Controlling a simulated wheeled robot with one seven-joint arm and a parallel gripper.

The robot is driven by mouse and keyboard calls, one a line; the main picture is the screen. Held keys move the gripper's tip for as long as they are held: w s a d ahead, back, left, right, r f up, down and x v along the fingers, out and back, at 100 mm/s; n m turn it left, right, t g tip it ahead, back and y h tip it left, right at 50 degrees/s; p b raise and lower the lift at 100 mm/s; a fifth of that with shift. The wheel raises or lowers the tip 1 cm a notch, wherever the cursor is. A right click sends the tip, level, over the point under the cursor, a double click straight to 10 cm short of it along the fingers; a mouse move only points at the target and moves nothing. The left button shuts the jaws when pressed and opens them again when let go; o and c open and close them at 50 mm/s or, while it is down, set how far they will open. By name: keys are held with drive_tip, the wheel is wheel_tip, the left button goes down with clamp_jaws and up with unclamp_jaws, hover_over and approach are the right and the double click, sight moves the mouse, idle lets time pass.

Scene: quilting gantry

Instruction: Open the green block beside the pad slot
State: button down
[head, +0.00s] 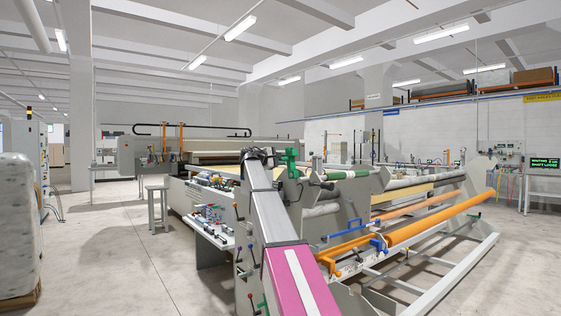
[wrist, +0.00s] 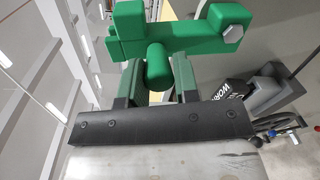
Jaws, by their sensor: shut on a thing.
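The green block (wrist: 190,38) fills the top of the wrist view, a bar with a raised lug at its left end and a pale hex bolt at its right. A rounded green handle (wrist: 158,66) projects from it toward me. My gripper (wrist: 158,80) is shut on this handle, one finger on each side. In the head view the green block (head: 289,161) stands on the near end of the machine, just right of my gripper (head: 268,153). My arm hides part of that area. I cannot make out the pad slot.
The quilting machine (head: 340,215) has rollers and an orange bar (head: 440,215) to the right. A side shelf with small parts (head: 208,228) and a stool (head: 157,205) stand left. A wrapped stack (head: 18,225) is far left. The floor between is clear.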

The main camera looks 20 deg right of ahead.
drive_tip(key=shift+w, duration=0.1)
drive_tip(key=c, duration=0.9)
unclamp_jaws()
drive_tip(key=shift+o, duration=0.2)
drive_tip(key=shift+a, duration=0.15)
drive_tip(key=f+v, duration=0.1)
drive_tip(key=v, duration=0.9)
drive_tip(key=shift+a+r, duration=0.3)
drive_tip(key=shift+r, duration=0.15)
